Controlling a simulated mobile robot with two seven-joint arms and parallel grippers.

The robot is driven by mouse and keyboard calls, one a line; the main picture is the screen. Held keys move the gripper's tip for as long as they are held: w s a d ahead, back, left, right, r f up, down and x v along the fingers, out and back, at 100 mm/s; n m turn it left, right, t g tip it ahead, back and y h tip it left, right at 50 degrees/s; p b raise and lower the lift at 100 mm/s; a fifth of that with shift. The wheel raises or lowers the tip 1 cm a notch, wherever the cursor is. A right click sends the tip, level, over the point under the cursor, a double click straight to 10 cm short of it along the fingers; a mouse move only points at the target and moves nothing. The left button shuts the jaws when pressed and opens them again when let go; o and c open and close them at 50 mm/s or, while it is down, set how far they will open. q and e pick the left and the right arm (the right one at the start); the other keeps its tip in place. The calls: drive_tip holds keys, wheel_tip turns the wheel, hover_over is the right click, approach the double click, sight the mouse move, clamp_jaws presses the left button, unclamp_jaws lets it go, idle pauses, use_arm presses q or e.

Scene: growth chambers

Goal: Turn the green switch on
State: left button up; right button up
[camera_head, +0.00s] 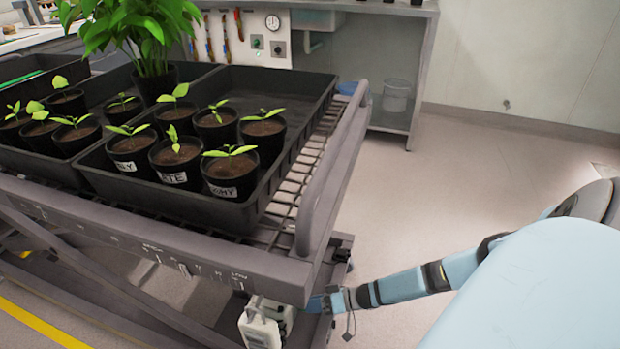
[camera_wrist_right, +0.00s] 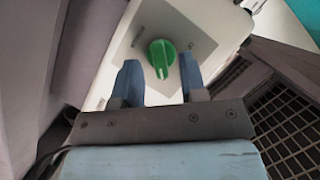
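The green switch (camera_wrist_right: 161,58) is a round knob with a raised ridge that runs nearly up and down in the right wrist view. It sits on a grey plate on a white box; a white box (camera_head: 260,328) also shows low beside the cart in the head view. My right gripper (camera_wrist_right: 160,66) is open, with one blue finger on each side of the knob. A gap shows on both sides; I cannot tell how deep the fingers reach around it. In the head view the right gripper (camera_head: 320,303) is small beside the cart's lower corner. My left gripper is out of view.
The cart (camera_head: 325,185) carries black trays with several potted seedlings and a larger plant (camera_head: 140,30). Its rail stands close above my right gripper. A wall panel (camera_head: 266,47) with tools and knobs is at the back. Open floor (camera_head: 460,185) lies right of the cart.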

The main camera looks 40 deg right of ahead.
use_arm(q)
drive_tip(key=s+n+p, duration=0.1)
drive_tip(key=p, duration=0.1)
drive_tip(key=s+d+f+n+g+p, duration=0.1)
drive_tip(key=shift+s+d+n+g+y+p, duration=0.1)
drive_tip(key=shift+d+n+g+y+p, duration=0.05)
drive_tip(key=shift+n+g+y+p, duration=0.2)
use_arm(e)
drive_tip(key=v, duration=1.2)
drive_tip(key=shift+s+d+r, duration=0.2)
drive_tip(key=shift+d, duration=0.05)
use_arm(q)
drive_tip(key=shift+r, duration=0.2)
